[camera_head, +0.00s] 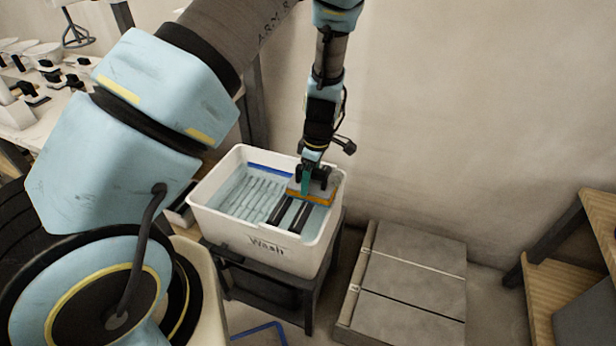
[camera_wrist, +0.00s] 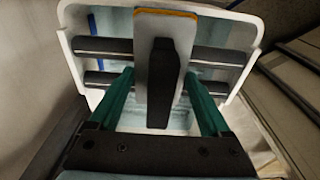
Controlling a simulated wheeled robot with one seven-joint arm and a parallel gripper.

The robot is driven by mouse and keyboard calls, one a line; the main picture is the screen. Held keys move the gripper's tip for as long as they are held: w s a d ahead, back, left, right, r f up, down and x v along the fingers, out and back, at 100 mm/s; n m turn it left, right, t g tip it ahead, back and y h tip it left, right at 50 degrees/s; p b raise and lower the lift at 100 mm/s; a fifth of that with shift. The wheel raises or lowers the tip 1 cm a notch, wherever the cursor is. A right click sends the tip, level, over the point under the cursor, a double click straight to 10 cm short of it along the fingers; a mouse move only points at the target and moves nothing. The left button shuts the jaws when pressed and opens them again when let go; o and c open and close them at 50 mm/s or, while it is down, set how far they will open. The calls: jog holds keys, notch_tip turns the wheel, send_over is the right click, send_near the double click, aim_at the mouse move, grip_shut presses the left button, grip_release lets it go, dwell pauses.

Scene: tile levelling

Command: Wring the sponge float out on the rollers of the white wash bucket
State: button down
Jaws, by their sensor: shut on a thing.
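The white wash bucket (camera_head: 235,232), marked "Wash", stands on a dark stand and holds pale water. Two dark rollers (camera_head: 284,213) cross its right part; they also run across the wrist view (camera_wrist: 105,46). The sponge float (camera_head: 320,197) has a grey plate and an orange sponge underneath. It is over the rollers near the bucket's back right side; whether the sponge touches them I cannot tell. My gripper (camera_head: 306,181) is shut on the float. In the wrist view its green fingers flank the float's dark handle (camera_wrist: 163,75), and the plate hides the rollers' middle.
A low grey tiled slab (camera_head: 412,280) lies on the floor right of the bucket. A wooden shelf (camera_head: 570,270) stands at the far right. A cluttered bench (camera_head: 35,120) is at the left. The wall is close behind the bucket.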

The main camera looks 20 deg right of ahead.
aim_at(297, 174)
jog(key=shift+w+a+f, duration=0.1)
jog(key=shift+w+a, duration=1.2)
jog(key=shift+a, duration=0.15)
jog(key=shift+w+a, duration=0.65)
jog(key=shift+a, duration=0.1)
jog(key=shift+s+d+r, duration=0.2)
jog(key=shift+s+d, duration=0.45)
jog(key=shift+d, duration=0.15)
jog(key=shift+s+d+f+p, duration=0.15)
jog(key=shift+s+d+p, duration=0.25)
jog(key=shift+s+d, duration=0.3)
jog(key=shift+s+d+p, duration=0.35)
jog(key=shift+s+d, duration=0.3)
jog(key=shift+d, duration=0.1)
notch_tip(297, 174, up, 7)
jog(key=p, duration=0.5)
jog(key=shift+p, duration=0.4)
